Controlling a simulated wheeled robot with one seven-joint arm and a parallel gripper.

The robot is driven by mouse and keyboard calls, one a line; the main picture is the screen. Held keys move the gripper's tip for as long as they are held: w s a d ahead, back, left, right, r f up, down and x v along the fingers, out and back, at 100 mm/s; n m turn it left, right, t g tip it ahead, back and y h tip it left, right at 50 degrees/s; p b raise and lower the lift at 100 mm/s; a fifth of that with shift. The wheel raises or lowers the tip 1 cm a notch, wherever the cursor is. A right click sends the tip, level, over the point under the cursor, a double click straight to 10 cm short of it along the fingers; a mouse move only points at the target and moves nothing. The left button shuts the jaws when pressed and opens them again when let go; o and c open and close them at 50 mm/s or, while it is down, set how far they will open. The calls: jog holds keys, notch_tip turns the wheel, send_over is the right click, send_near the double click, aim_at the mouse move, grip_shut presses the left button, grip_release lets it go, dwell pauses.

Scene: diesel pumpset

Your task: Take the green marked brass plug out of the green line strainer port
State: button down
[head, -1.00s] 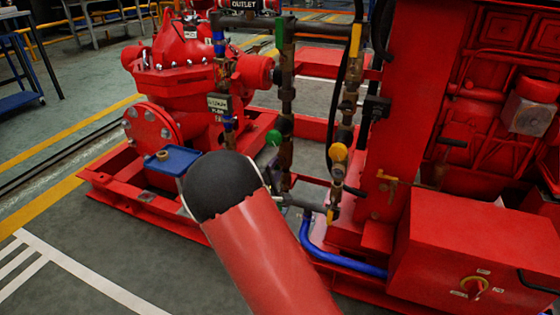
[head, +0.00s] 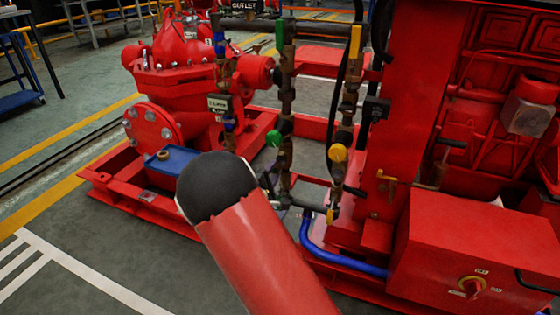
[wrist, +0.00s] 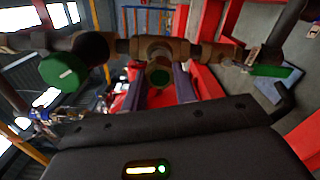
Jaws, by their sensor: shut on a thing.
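In the wrist view, the round brass plug (wrist: 158,75) with a dark green face sits at the strainer port (wrist: 158,48) in the middle of the brown pipe. The two fingers of my gripper (wrist: 160,88) stand on either side of the plug and are shut on it. Whether the plug is still threaded in the port cannot be told. In the head view, the green line (head: 287,95) runs upright in front of the red pump. My arm covers much of the gripper there, and the plug cannot be made out.
A green handwheel (wrist: 65,72) is close on the left in the wrist view. In the head view, a yellow-marked line (head: 350,90) stands just right of the green line. A blue tray (head: 180,162) with a small brass piece lies left of my arm.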

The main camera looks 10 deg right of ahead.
aim_at(275, 171)
jog(key=shift+p+v, duration=0.6)
jog(key=shift+v, duration=0.95)
jog(key=shift+s+a, duration=0.25)
jog(key=shift+s, duration=0.05)
jog(key=shift+d, duration=0.1)
